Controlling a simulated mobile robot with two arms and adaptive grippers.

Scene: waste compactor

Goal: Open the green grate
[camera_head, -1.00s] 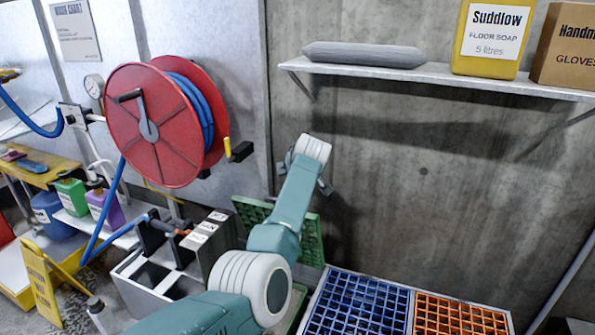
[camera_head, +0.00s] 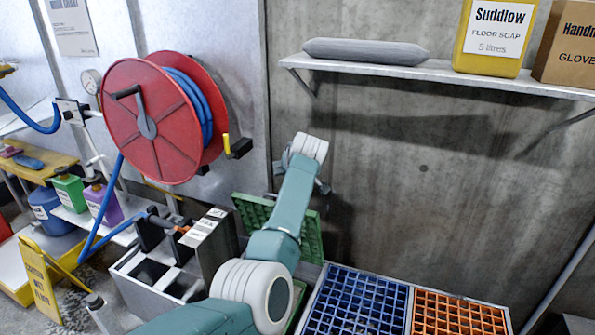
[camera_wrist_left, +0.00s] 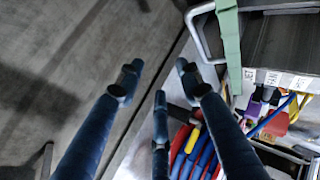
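The green grate (camera_head: 311,238) stands tilted up near the concrete wall, left of the blue grate. My left arm crosses in front of it and hides its middle. A narrow green strip (camera_wrist_left: 229,45), which looks like the grate's edge, shows at the top of the left wrist view. My left gripper (camera_wrist_left: 158,80) has its fingers spread with nothing between them; the green strip lies to their right, apart from them in that picture. In the head view the gripper is mostly hidden behind my wrist. My right gripper is not in view.
Blue (camera_head: 355,300) and orange (camera_head: 455,315) grates lie flat in a metal frame on the right. A grey metal box with slots (camera_head: 160,270) and a red hose reel (camera_head: 150,120) are left. A shelf (camera_head: 440,72) with soap and a box hangs above.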

